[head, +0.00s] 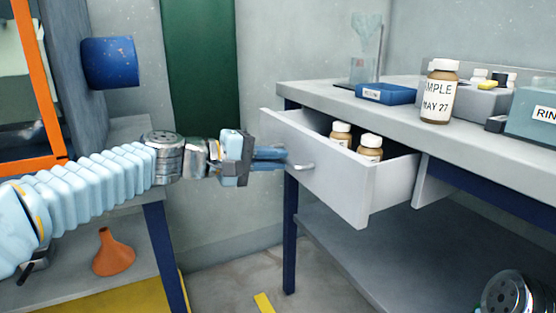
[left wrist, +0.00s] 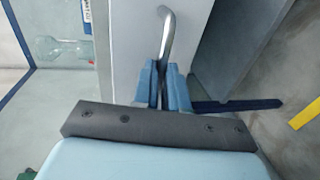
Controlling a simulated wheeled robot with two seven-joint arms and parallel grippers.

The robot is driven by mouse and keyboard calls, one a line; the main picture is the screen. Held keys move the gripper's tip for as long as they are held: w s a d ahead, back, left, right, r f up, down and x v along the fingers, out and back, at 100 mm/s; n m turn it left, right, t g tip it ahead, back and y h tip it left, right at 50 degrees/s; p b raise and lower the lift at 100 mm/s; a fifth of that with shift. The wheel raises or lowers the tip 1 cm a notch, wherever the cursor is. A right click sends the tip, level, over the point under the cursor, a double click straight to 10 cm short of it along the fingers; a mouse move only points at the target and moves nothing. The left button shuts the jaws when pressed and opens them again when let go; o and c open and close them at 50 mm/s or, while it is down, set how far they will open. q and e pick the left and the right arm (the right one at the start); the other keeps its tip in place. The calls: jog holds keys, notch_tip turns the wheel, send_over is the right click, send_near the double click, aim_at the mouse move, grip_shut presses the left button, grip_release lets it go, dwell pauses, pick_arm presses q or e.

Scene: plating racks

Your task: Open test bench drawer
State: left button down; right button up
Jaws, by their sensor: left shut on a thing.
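The white test bench drawer (head: 335,186) stands pulled out from under the bench top in the head view. Two brown bottles with white caps, a left one (head: 341,134) and a right one (head: 370,147), stand inside it. My left gripper (head: 286,160) is at the drawer front, shut on the metal drawer handle (head: 304,166). In the left wrist view, the blue fingers (left wrist: 163,88) close around the lower end of the curved handle (left wrist: 168,30). My right gripper is not identifiable in these views.
On the bench top (head: 310,94) stand a labelled sample bottle (head: 438,92), a blue box (head: 386,94) and a teal box (head: 535,115). An orange funnel (head: 113,253) sits on a lower shelf at left. Open floor lies in front of the bench.

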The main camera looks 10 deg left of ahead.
pick_arm(q)
jog(key=c, duration=1.2)
grip_release()
jog(key=shift+o, duration=0.2)
jog(key=v, duration=0.7)
jog(key=shift+a, duration=0.2)
